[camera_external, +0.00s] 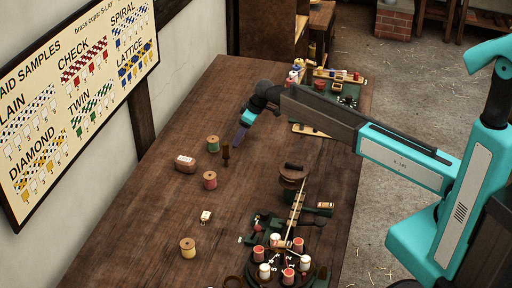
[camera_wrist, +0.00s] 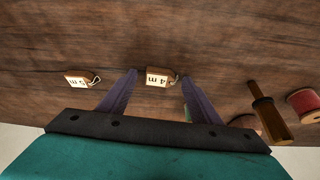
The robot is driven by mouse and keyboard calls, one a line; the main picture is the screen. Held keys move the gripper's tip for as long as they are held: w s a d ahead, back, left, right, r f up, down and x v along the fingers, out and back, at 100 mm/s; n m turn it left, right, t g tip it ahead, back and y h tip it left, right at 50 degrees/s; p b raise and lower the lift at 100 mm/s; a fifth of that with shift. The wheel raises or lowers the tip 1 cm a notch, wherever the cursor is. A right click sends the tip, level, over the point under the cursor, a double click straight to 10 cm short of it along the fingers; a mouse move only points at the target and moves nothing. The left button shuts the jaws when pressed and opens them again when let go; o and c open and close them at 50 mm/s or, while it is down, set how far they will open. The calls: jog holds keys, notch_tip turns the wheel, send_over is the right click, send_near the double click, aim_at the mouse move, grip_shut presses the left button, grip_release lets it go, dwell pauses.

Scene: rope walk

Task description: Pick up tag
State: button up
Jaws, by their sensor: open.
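A small pale tag (camera_wrist: 160,77) marked "4 m", with a loop of string, lies on the wooden table in the wrist view. It appears between the two purple fingertips of my gripper (camera_wrist: 158,74), which is open and empty. A second similar tag (camera_wrist: 77,80) lies to the left, outside the left finger; its number is hard to read. In the external view my gripper (camera_external: 240,137) points down over the far-middle table, and these two tags cannot be made out there. Another pale tag (camera_external: 206,216) lies nearer the camera. The gap between fingertips and table cannot be judged.
A dark wooden-handled tool (camera_external: 225,153), a green spool (camera_external: 213,143), a red spool (camera_external: 210,180) and a brown labelled lump (camera_external: 185,163) stand close to my gripper. A yellow spool (camera_external: 188,247) and rope-making gear (camera_external: 280,262) are nearer.

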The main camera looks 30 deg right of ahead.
jog(key=shift+c, duration=0.5)
jog(key=c, duration=1)
jog(key=shift+r, duration=0.25)
jog(key=shift+r+b, duration=0.75)
jog(key=shift+r, duration=0.8)
jog(key=s+d+b, duration=0.1)
jog(key=s, duration=0.4)
jog(key=s+d+r+b, duration=0.1)
jog(key=s+d, duration=0.1)
jog(key=s, duration=0.3)
jog(key=s+d+b, duration=0.1)
jog(key=s+d, duration=0.1)
jog(key=s, duration=0.3)
jog(key=shift+d+r, duration=0.15)
jog(key=shift+r, duration=0.1)
